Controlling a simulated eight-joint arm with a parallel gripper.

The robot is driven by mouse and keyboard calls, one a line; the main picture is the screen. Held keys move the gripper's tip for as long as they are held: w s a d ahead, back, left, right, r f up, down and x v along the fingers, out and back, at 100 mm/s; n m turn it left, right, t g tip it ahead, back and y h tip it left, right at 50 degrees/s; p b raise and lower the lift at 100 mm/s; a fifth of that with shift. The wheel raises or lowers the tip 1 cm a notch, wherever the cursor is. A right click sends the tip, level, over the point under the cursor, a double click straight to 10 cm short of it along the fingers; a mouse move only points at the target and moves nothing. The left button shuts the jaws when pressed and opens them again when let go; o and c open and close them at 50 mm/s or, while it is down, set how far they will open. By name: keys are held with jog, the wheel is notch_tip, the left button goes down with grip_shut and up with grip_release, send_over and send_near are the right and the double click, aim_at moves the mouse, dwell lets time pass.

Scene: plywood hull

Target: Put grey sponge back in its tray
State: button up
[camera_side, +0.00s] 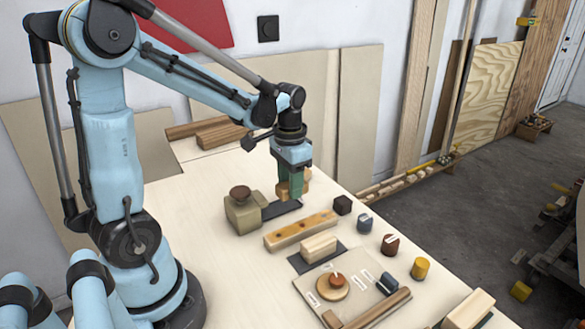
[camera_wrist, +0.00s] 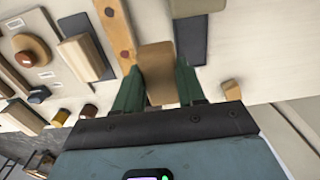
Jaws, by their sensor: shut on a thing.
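My gripper (camera_side: 292,190) points down and is shut on a brown-tan block (camera_wrist: 157,70), held between its green fingers. The block looks tan rather than grey, and I see no plainly grey sponge. In the side view the held block (camera_side: 284,190) is above the table near the far end of an empty dark grey tray (camera_side: 280,210). In the wrist view this tray (camera_wrist: 190,40) lies just right of the block. Whether the block is over the tray's edge is hard to tell.
A beige box with a brown knob (camera_side: 243,212) stands left of the tray. A wooden strip with holes (camera_side: 300,231) lies in front. A cream block (camera_side: 319,247) sits on another dark tray. Several small coloured pieces, including a yellow cylinder (camera_side: 420,268), stand to the right.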

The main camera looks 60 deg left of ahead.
send_over(282, 206)
notch_tip(282, 206, down, 3)
jog(key=shift+f, duration=2.05)
jog(key=shift+f, duration=0.1)
jog(key=o, duration=1)
notch_tip(282, 206, up, 12)
jog(key=s+d+t, duration=0.1)
jog(key=d+t, duration=0.1)
jog(key=d, duration=0.3)
jog(key=s+d+t, duration=0.2)
jog(key=d, duration=0.3)
jog(key=s+d+r+t, duration=0.1)
jog(key=d+t, duration=0.2)
jog(key=d, duration=0.2)
jog(key=shift+s+d+r, duration=0.1)
jog(key=shift+s+d, duration=0.1)
jog(key=shift+d, duration=0.15)
